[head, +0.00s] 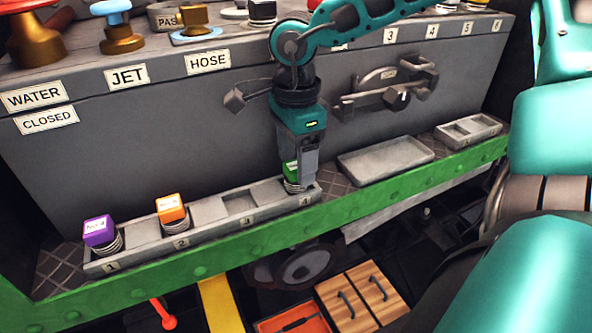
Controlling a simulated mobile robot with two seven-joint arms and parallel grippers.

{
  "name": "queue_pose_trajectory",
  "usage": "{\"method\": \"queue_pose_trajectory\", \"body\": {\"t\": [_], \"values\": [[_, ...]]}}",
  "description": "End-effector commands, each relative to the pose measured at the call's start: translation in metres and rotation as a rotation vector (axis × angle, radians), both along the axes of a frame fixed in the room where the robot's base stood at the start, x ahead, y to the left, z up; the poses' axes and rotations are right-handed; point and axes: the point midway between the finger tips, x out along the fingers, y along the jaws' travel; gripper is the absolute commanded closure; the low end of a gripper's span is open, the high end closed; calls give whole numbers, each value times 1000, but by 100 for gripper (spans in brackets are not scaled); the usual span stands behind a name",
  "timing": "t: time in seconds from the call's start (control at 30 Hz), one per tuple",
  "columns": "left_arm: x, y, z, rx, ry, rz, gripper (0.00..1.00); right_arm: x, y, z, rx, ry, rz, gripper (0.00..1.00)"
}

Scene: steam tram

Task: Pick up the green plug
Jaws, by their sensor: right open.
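The green plug (290,171) stands in the slot marked 4 at the right end of a long grey rack (205,212). My right gripper (300,176) points straight down over the plug, with its fingers open and reaching down beside it. The fingers hide much of the plug, and I cannot tell whether they touch it. My left gripper is not in view.
A purple plug (98,231) stands in slot 1 and an orange plug (171,208) in slot 2; slot 3 is empty. An empty shallow tray (385,158) and a small divided tray (468,130) lie to the right. A green beam (200,270) edges the shelf.

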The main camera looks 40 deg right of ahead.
Motion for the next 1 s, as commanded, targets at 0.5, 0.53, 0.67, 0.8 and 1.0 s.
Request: {"method": "queue_pose_trajectory", "body": {"t": [0.5,0.53,0.67,0.8,1.0], "values": [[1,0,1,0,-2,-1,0,0,0,1,1,0,0,65],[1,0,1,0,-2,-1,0,0,0,1,1,0,-1,68],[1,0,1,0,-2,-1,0,0,0,1,1,0,0,81],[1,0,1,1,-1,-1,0,0,0,1,1,0,0,94],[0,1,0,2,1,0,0,0,0,1,0,-2,0,100]]}}
